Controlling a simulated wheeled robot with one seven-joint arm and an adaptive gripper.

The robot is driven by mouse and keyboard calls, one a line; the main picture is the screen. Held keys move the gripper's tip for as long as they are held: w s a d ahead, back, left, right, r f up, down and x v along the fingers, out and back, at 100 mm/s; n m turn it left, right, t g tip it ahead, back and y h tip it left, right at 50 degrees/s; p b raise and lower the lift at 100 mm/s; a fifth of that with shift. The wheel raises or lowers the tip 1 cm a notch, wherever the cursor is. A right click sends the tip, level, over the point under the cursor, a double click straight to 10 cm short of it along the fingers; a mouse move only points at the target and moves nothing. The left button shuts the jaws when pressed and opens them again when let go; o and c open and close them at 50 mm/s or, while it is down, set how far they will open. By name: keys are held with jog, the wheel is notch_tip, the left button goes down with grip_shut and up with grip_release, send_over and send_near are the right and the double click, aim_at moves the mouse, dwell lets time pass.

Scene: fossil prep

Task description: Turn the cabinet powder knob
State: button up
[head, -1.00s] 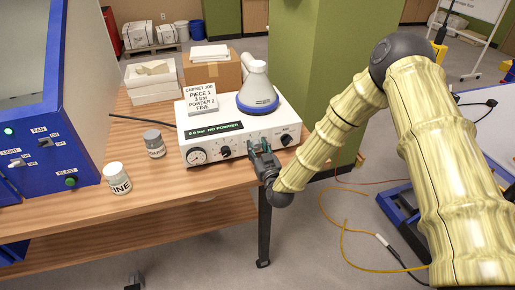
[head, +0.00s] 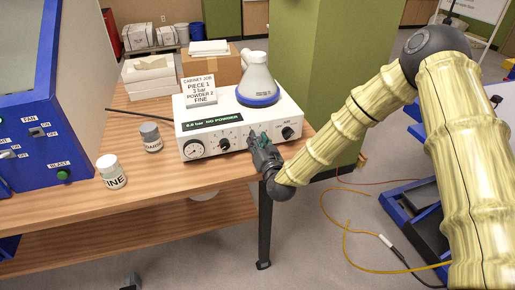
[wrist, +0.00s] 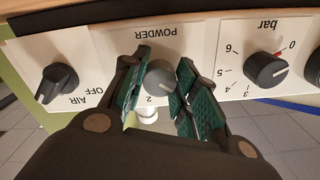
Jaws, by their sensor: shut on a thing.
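The powder knob (wrist: 160,78) is a round grey knob under the upside-down POWDER label in the wrist view. A "2" shows at its lower edge; other scale marks are hidden by my fingers. My gripper (wrist: 160,92) has its green-padded fingers either side of the knob and is shut on it. In the head view my gripper (head: 254,141) reaches the front panel of the white control box (head: 205,137) and covers the knob. The box's dark display (head: 212,121) shows a bar reading and NO POWDER.
The bar knob (wrist: 265,69) and the AIR knob (wrist: 57,83), beside OFF, flank the powder knob. A white-and-blue flask (head: 258,82) and a job card (head: 199,90) stand on the box. Jars, FINE (head: 111,172) and another (head: 151,138), stand left on the bench. The blue cabinet (head: 60,130) is further left.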

jog(key=m+b, duration=0.4)
jog(key=b, duration=0.1)
jog(key=shift+f+m, duration=0.35)
jog(key=shift+m, duration=0.05)
jog(key=m+b, duration=0.3)
jog(key=shift+m+b, duration=0.3)
jog(key=shift+b, duration=0.05)
jog(key=m+b, duration=0.3)
jog(key=shift+r+m+b, duration=0.25)
jog(key=shift+m+b, duration=1.2)
jog(key=shift+m, duration=0.35)
jog(key=o, duration=1)
jog(key=shift+r, duration=0.1)
jog(key=shift+o, duration=0.2)
jog(key=shift+s, duration=0.1)
jog(key=v, duration=1.2)
